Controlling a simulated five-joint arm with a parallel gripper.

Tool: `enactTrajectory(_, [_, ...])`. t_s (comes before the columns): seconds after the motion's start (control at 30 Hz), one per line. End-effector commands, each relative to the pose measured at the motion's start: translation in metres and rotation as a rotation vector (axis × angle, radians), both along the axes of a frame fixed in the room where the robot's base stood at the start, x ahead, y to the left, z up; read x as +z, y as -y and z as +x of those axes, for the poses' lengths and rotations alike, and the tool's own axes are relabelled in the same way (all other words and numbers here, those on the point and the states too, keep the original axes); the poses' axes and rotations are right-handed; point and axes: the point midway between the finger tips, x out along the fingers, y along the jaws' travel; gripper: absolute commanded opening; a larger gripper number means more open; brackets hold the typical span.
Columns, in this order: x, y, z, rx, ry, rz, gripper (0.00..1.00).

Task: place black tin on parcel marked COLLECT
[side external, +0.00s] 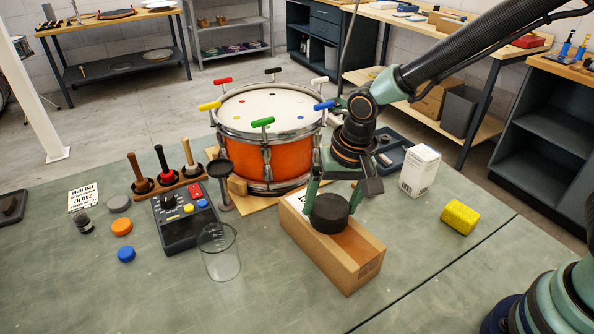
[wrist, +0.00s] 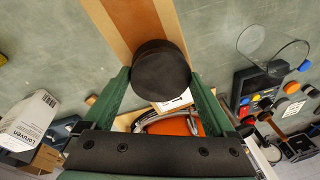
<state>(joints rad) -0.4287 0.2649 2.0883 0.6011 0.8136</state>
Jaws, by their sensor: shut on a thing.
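The black tin (side external: 329,213) is a short dark cylinder, held between the green fingers of my gripper (side external: 332,203). In the wrist view the tin (wrist: 160,68) sits between both fingertips (wrist: 161,80). It is at the brown cardboard parcel (side external: 352,262), over its top face; I cannot tell whether it touches. The parcel also shows in the wrist view (wrist: 118,22) behind the tin. A white label (side external: 298,198) on the parcel is mostly hidden by the tin and gripper, and its wording cannot be read.
An orange drum (side external: 270,150) with coloured tuning keys stands behind the parcel. A clear beaker (side external: 219,254) and a control box (side external: 184,220) are to the left.

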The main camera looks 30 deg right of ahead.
Motion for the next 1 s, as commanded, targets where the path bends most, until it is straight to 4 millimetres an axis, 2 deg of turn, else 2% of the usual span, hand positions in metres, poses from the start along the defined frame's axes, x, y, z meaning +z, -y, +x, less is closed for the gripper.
enactTrajectory(0.27, [0.0, 0.0, 0.0, 0.0, 0.0, 0.0, 1.0])
enactTrajectory(0.43, [0.011, 0.0, 0.0, 0.0, 0.003, 0.001, 1.0])
enactTrajectory(0.57, [0.031, 0.002, -0.004, 0.0, 0.005, 0.002, 1.0])
enactTrajectory(0.8, [0.08, 0.006, -0.012, 0.0, 0.007, 0.003, 1.0])
enactTrajectory(1.0, [0.109, 0.008, -0.018, 0.0, 0.003, 0.001, 1.0])
